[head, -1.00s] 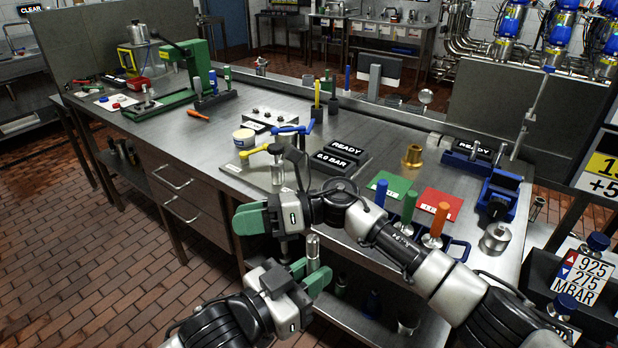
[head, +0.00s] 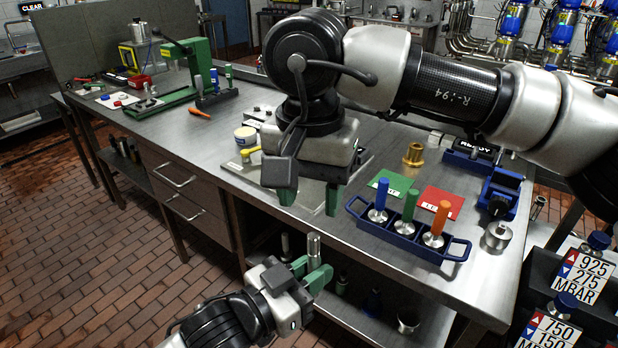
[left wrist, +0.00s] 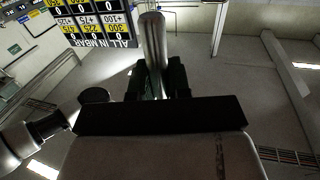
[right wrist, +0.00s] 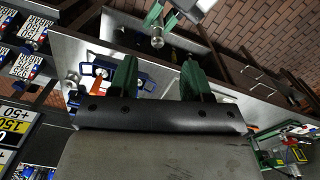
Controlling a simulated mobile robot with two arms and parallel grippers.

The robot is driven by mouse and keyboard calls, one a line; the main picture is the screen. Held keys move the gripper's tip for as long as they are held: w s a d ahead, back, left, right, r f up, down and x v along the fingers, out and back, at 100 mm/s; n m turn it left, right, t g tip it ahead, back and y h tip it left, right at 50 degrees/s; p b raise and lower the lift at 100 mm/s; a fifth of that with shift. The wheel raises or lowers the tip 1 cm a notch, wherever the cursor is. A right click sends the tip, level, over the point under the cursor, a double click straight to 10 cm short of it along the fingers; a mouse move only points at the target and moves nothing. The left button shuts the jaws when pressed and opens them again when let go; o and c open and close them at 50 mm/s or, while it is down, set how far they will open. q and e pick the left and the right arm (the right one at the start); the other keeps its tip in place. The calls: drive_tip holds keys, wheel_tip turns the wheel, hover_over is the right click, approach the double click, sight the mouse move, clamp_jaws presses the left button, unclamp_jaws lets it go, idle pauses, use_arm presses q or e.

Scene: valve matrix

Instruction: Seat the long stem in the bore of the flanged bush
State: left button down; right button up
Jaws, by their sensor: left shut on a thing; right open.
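The long stem is a plain silver cylinder (head: 313,246), upright in my left gripper (head: 313,272), in front of the bench's near edge. My left gripper is shut on its lower part; the stem also shows in the left wrist view (left wrist: 153,45). The flanged bush (head: 413,155) is a brass-coloured piece standing on the bench, right of centre; its bore cannot be made out. My right gripper (head: 311,200) points down above and behind the stem, open and empty. Its spread green fingers show in the right wrist view (right wrist: 160,74), with the stem (right wrist: 157,41) beyond them.
A blue rack (head: 400,236) holds blue-, green- and orange-handled pieces at the front edge. Green (head: 386,187) and red (head: 441,202) cards lie behind it. A blue vise (head: 499,193) and a silver cylinder (head: 496,236) stand to the right. My right arm hides much of the bench's back.

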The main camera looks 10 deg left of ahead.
sight(311, 235)
wheel_tip(311, 235, down, 10)
drive_tip(key=shift+f, duration=0.1)
idle(0.4)
clamp_jaws()
use_arm(q)
drive_tip(key=c, duration=1)
unclamp_jaws()
